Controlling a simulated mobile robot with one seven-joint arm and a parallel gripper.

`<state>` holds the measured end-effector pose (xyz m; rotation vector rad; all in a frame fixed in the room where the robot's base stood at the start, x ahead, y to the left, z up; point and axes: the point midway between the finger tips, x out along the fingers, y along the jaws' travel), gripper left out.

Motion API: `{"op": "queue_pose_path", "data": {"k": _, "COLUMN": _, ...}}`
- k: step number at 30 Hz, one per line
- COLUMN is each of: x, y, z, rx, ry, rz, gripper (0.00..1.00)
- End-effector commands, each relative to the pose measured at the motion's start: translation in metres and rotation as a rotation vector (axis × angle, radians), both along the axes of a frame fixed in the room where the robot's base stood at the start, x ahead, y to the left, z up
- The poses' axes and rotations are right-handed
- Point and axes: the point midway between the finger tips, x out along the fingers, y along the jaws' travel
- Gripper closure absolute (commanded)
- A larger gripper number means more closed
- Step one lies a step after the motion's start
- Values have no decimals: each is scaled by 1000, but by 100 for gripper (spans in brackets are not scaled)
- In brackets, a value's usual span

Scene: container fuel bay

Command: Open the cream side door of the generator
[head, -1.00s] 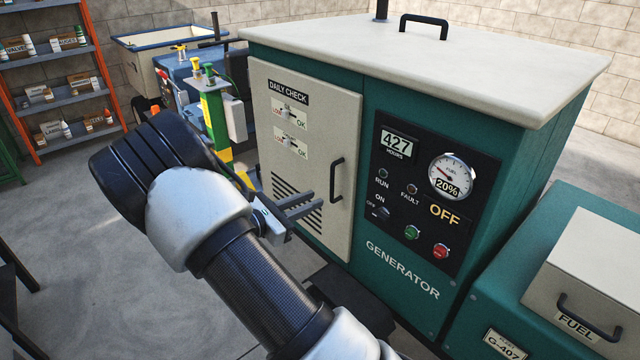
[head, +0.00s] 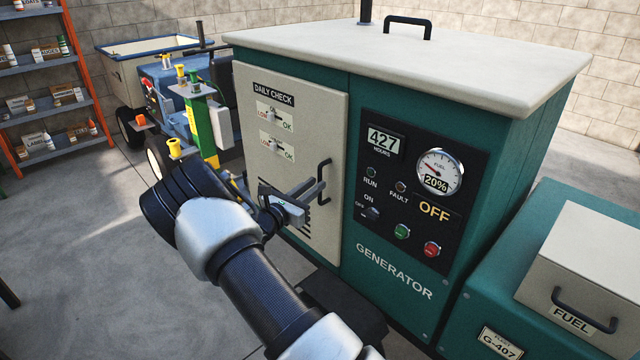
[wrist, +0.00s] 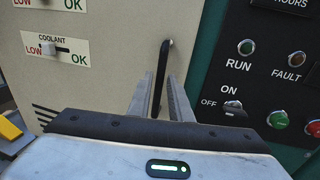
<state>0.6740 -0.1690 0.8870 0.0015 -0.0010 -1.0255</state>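The cream side door (head: 312,112) of the teal generator (head: 392,318) is shut, flush with the cabinet. Its black vertical bar handle (head: 323,180) is near the door's right edge; it also shows in the wrist view (wrist: 163,67). My gripper (head: 312,186) is in front of the door at the handle's lower part. In the wrist view its two fingers (wrist: 162,88) stand apart, with the handle between them in the picture and a gap at its right. Whether either finger touches the handle cannot be told.
The control panel (head: 425,165) is right of the door. A fuel box (head: 590,255) with a black handle stands at the front right. A blue wheeled machine (head: 165,85) and an orange shelf rack (head: 85,60) are at the back left. The concrete floor (head: 90,240) at left is clear.

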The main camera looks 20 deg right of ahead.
Motion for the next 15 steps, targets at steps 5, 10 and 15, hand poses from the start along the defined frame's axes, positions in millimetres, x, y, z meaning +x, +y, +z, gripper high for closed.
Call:
{"op": "queue_pose_path", "data": {"k": 5, "x": 13, "y": -22, "z": 0, "rx": -1, "ry": -1, "rz": -2, "gripper": 82}}
{"op": "queue_pose_path", "data": {"k": 10, "x": 18, "y": -31, "z": 0, "rx": 0, "ry": 0, "rz": -1, "gripper": 82}}
{"op": "queue_pose_path", "data": {"k": 15, "x": 19, "y": -31, "z": 0, "rx": 0, "ry": 0, "rz": -1, "gripper": 82}}
